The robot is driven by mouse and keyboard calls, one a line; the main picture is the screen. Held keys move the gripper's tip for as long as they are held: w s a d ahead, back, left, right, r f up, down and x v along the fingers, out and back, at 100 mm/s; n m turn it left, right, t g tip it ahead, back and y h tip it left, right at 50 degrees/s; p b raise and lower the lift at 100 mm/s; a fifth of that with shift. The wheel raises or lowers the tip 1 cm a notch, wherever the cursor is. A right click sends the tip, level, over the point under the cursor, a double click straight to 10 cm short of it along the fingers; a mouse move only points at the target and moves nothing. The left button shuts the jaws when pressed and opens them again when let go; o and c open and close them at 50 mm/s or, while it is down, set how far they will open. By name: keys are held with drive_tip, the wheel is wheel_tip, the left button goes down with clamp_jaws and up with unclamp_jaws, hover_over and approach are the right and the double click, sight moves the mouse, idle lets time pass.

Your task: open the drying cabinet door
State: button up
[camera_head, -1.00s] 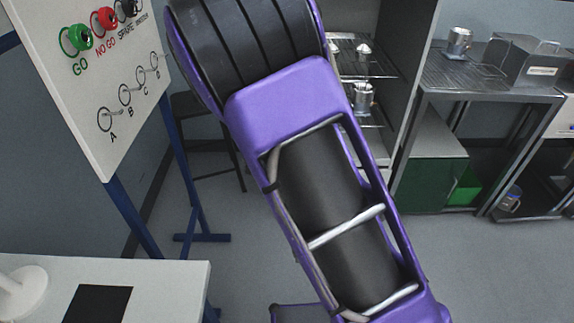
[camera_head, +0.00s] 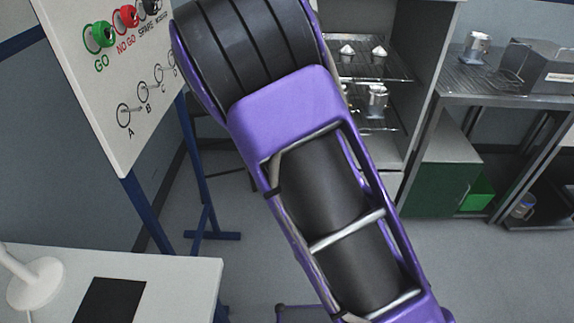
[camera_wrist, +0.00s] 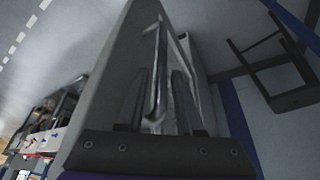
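The drying cabinet (camera_head: 419,85) stands behind and to the right of my arm in the head view, with wire shelves and metal parts visible inside. My arm covers its left part, and I cannot make out its door edge there. In the wrist view a grey panel (camera_wrist: 107,85), seemingly the cabinet door, is close ahead, with a long upright metal handle (camera_wrist: 160,62). My gripper (camera_wrist: 160,88) has its two fingers apart, one on each side of the handle. Whether they touch it cannot be told. The head view does not show my fingers.
A white table (camera_head: 190,275) is at the lower left. A metal bench (camera_head: 500,92) and green cupboard (camera_head: 436,186) stand right of the cabinet. A dark stool (camera_wrist: 275,65) shows beyond. Floor between is clear.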

drive_tip(key=shift+o, duration=0.5)
drive_tip(key=v, duration=1.7)
drive_tip(key=shift+r, duration=0.2)
drive_tip(key=shift+a, duration=0.1)
